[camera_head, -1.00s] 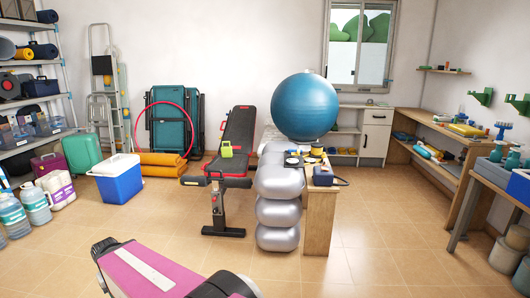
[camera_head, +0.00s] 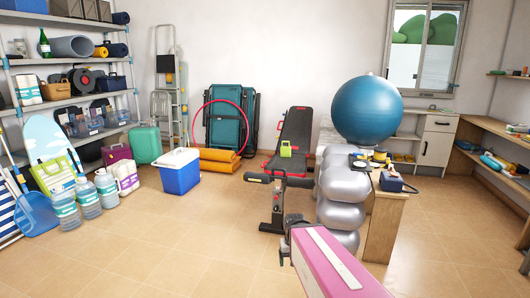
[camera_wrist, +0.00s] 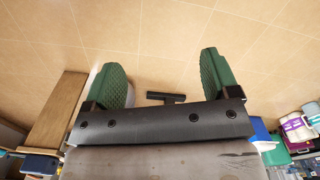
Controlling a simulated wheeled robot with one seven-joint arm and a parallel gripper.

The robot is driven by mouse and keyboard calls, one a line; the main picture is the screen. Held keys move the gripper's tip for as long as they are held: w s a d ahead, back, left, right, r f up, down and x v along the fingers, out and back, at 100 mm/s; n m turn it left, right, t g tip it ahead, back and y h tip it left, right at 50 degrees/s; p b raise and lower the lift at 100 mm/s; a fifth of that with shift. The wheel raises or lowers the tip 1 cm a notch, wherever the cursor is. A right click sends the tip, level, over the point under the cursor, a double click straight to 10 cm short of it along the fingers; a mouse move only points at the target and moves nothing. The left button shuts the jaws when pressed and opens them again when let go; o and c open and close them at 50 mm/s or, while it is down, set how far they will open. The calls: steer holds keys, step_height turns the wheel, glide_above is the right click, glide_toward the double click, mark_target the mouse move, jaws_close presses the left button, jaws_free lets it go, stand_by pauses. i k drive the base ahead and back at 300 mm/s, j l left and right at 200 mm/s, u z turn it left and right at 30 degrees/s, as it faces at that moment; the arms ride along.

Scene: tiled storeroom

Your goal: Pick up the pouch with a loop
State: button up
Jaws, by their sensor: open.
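A small dark blue pouch (camera_head: 391,183) with a thin dark loop at its right side lies on the wooden table (camera_head: 384,225), beside the stack of silver cushions. Tan floor tiles lie beyond the fingers. My pink arm reaches in from the bottom of the head view, well in front of the table.
Silver stacked cushions (camera_head: 342,187) and a big blue ball (camera_head: 368,110) crowd the table's left and back. A black and red bench (camera_head: 296,130) stands left of them. A blue cooler (camera_head: 180,178) and shelves (camera_head: 62,60) are farther left. The front floor is mostly clear.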

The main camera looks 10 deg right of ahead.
mark_target(285, 151)
steer(key=i+j+z, duration=0.2)
steer(key=i+j, duration=0.65)
steer(key=i, duration=0.15)
steer(key=i+j, duration=0.6)
steer(key=i, duration=0.15)
steer(key=i+j, duration=0.65)
steer(key=i, duration=0.15)
steer(key=i+j, duration=0.6)
steer(key=i, duration=0.2)
